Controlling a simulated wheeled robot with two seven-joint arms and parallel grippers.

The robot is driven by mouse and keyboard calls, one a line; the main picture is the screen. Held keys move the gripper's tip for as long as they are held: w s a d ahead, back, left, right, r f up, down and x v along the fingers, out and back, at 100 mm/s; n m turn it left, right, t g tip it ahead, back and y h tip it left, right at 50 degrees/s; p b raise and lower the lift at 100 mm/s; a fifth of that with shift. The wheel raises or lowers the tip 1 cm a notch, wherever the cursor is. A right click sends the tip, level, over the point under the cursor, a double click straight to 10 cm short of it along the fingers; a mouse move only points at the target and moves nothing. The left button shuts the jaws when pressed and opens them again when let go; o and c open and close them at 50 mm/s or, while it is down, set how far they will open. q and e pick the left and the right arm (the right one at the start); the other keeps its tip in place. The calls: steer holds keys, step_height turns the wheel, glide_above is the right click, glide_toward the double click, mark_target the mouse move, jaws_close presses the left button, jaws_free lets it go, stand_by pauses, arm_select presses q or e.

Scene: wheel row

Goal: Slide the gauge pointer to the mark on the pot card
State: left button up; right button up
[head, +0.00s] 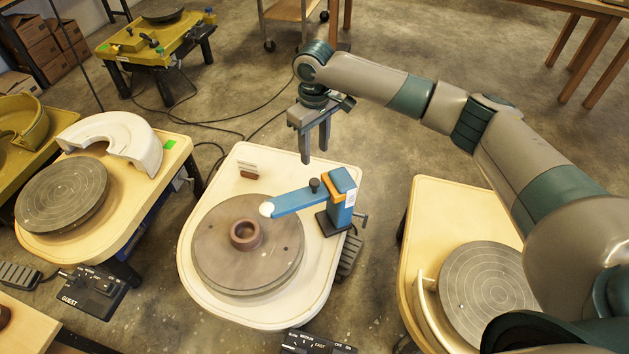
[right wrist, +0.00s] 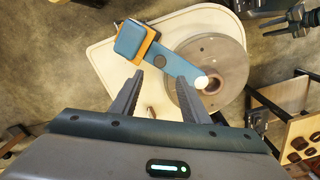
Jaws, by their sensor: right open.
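The gauge has a post with a blue and orange top (head: 342,187) at the back right of the middle wheel's cream table. Its blue pointer bar (head: 299,200), with a dark knob (head: 314,185), reaches left to a white round tip (head: 266,209) beside a small brown pot (head: 246,234) on the grey wheel. A small upright card (head: 248,169), white and brown, stands at the table's back left; its mark is too small to read. My right gripper (head: 316,154) is open and empty, above and behind the gauge. In the right wrist view, the pointer bar (right wrist: 187,58) lies beyond its fingers. My left gripper is out of view.
Wheel tables stand at left (head: 150,190) and right (head: 420,215), the left one with a white splash pan (head: 118,138). A foot pedal (head: 350,256) sits right of the middle table. A control box (head: 316,344) is at its front. Open floor lies behind.

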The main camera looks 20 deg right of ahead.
mark_target(315, 181)
step_height(315, 181, down, 14)
steer(key=shift+r+p, duration=0.1)
steer(key=shift+p, duration=0.2)
stand_by(0.3)
jaws_close()
